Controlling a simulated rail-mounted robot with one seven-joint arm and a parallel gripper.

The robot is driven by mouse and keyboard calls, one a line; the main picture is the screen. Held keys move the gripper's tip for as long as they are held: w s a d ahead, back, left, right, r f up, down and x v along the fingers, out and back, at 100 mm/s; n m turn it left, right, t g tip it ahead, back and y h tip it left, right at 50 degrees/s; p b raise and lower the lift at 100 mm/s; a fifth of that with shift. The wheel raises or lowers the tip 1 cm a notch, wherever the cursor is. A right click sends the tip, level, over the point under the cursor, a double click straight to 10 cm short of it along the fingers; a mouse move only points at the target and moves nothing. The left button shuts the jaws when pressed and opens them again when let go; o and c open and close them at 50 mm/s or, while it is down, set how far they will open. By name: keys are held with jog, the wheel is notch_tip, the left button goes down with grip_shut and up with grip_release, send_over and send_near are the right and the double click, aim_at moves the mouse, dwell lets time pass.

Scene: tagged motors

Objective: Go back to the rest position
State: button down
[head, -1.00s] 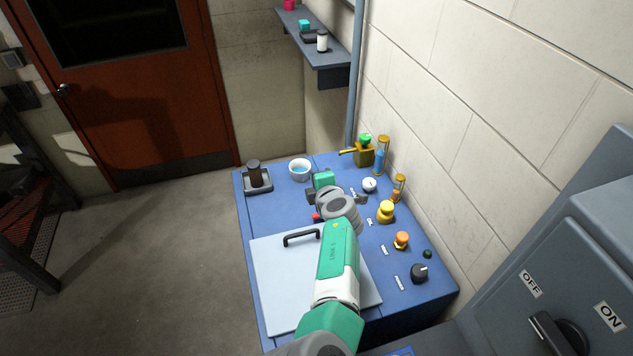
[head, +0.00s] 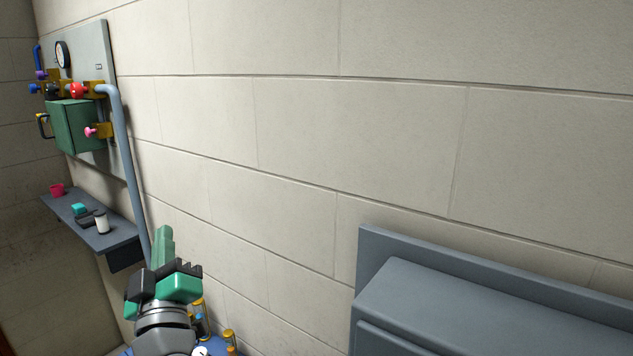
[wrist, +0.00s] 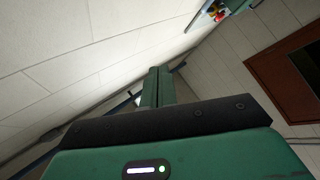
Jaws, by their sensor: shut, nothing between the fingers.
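My gripper (head: 163,238) shows at the lower left of the head view, raised in front of the block wall, with its green fingers pointing up. The fingers are together and hold nothing. In the wrist view the gripper (wrist: 158,72) also shows, its two green fingers side by side with the wall behind them.
A wall shelf (head: 105,235) with a pink cup (head: 57,189) and a white bottle (head: 101,222) is left of my gripper. A pipe (head: 127,165) runs down from the valve panel (head: 92,45). A grey cabinet (head: 470,310) stands lower right. A red door (wrist: 290,75) shows in the wrist view.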

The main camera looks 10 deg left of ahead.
jog(key=s+d+r+m+t+h, duration=0.1)
jog(key=s+d+r+m+h, duration=0.15)
jog(key=d, duration=0.45)
jog(key=s+d+r+m+t+h, duration=0.2)
jog(key=d+r+m+h, duration=0.15)
jog(key=d, duration=0.25)
jog(key=s+d+r+m+t+h, duration=0.1)
jog(key=s+d+r+m+h, duration=0.15)
jog(key=d, duration=0.45)
jog(key=s+d+r+m+h, duration=0.3)
jog(key=s+d+m, duration=0.2)
jog(key=s+d, duration=0.65)
notch_tip(320, 180, up, 13)
jog(key=s+d+p, duration=0.1)
jog(key=p, duration=1.2)
jog(key=shift+r, duration=0.2)
jog(key=shift+t, duration=0.3)
